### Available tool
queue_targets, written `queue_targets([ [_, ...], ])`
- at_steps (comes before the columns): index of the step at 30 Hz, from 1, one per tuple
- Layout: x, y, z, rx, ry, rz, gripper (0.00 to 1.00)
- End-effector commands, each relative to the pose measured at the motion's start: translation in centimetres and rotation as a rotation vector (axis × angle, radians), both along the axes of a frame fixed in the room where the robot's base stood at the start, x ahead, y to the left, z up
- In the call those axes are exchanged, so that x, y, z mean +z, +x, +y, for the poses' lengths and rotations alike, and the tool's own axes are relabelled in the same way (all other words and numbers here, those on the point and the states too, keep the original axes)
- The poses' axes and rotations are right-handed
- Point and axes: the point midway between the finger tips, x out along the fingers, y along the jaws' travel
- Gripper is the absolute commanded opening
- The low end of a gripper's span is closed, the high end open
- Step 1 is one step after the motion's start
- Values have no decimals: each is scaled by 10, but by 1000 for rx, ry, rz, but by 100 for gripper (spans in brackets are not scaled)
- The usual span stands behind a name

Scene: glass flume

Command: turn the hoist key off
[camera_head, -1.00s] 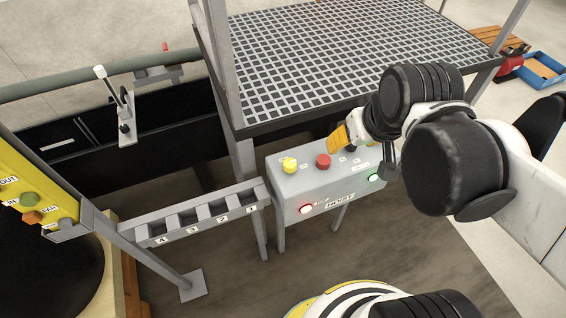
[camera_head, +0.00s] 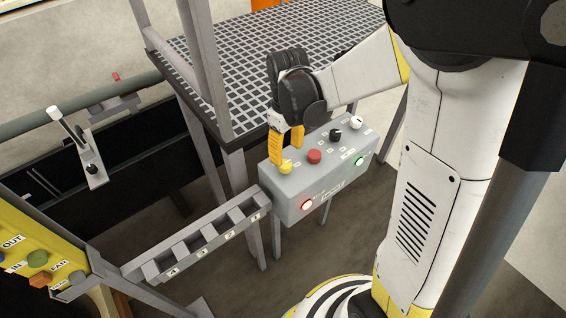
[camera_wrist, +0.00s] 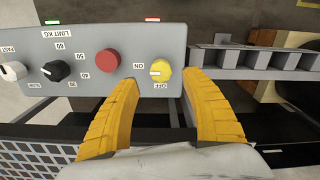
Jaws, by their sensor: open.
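The grey hoist box (camera_head: 276,197) stands beside the grated platform. Its yellow key knob (camera_head: 286,167) is at the left end of the top panel in the head view. In the wrist view the yellow knob (camera_wrist: 160,71) has a pale mark on its left side, facing the ON label; the OFF label is below it. My gripper (camera_head: 287,152) is over this end of the box, pointing down. In the wrist view the open gripper (camera_wrist: 161,80) has one yellow finger on each side of the knob, the right one closer. Whether they touch it I cannot tell.
A red button (camera_head: 314,157), a black limit knob (camera_head: 335,135) and a white speed knob (camera_head: 356,122) share the panel. Red (camera_head: 306,205) and green (camera_head: 360,160) lamps glow on the front. A numbered rack (camera_head: 205,240) adjoins the box. The grated platform (camera_head: 225,65) rises behind.

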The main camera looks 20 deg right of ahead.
Motion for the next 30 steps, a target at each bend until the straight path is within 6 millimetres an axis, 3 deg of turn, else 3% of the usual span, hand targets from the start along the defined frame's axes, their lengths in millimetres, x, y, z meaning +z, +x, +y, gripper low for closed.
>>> queue_targets([
  [3,-29,0,0,0,0,-1,55],
  [9,-58,0,0,-1,0,-1,55],
  [22,-65,0,0,-1,0,-1,54],
  [27,-65,0,0,-1,0,-1,2],
  [30,-65,0,0,-1,0,-1,2],
])
